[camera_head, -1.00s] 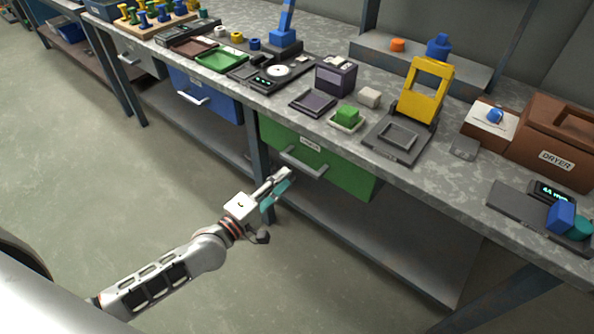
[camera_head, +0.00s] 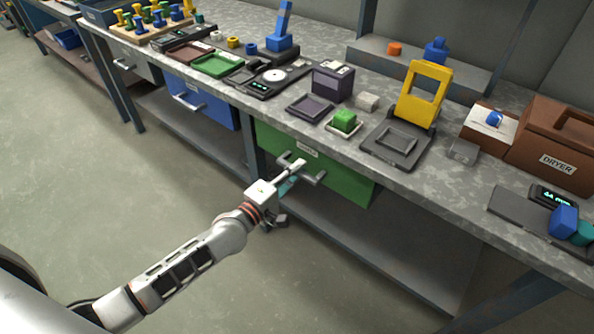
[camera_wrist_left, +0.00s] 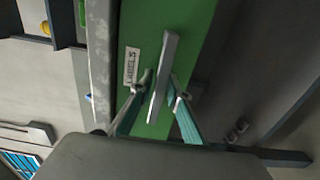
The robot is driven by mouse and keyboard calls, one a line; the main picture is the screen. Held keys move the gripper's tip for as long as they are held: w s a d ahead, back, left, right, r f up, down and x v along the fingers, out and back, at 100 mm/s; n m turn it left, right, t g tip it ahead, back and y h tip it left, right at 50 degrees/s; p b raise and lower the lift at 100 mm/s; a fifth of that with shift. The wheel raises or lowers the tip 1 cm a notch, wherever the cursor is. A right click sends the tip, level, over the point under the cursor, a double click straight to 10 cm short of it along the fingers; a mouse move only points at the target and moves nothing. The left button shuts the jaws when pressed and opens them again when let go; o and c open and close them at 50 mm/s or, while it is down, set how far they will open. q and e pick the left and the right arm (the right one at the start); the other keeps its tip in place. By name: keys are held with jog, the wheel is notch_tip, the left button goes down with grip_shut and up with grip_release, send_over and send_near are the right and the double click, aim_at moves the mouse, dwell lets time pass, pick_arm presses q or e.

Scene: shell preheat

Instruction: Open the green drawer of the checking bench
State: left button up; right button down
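The green drawer (camera_head: 345,184) sits under the bench top, and its front looks closed. Its grey bar handle (camera_head: 314,179) stands out from the front. In the left wrist view, the drawer (camera_wrist_left: 185,22) carries a white label and the handle (camera_wrist_left: 163,75) runs between my fingers. My left gripper (camera_head: 293,172) is at the handle in the head view. In the wrist view, my left gripper (camera_wrist_left: 160,88) is open, with one teal finger on each side of the bar and gaps visible. My right gripper is not in view.
The bench top (camera_head: 290,105) above holds a green tray (camera_head: 217,65), a yellow-framed fixture (camera_head: 424,95) and a brown dryer (camera_head: 555,145). A blue drawer (camera_head: 205,100) is to the left. The floor in front of the bench is clear.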

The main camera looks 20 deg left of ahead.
pick_arm(q)
grip_shut()
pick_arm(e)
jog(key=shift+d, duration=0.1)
pick_arm(q)
jog(key=shift+s, duration=0.15)
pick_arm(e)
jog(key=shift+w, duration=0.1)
pick_arm(q)
jog(key=p+v, duration=0.4)
jog(key=v, duration=1.9)
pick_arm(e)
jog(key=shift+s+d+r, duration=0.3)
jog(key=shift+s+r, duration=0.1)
pick_arm(q)
jog(key=shift+r, duration=0.1)
jog(key=o, duration=0.6)
grip_release()
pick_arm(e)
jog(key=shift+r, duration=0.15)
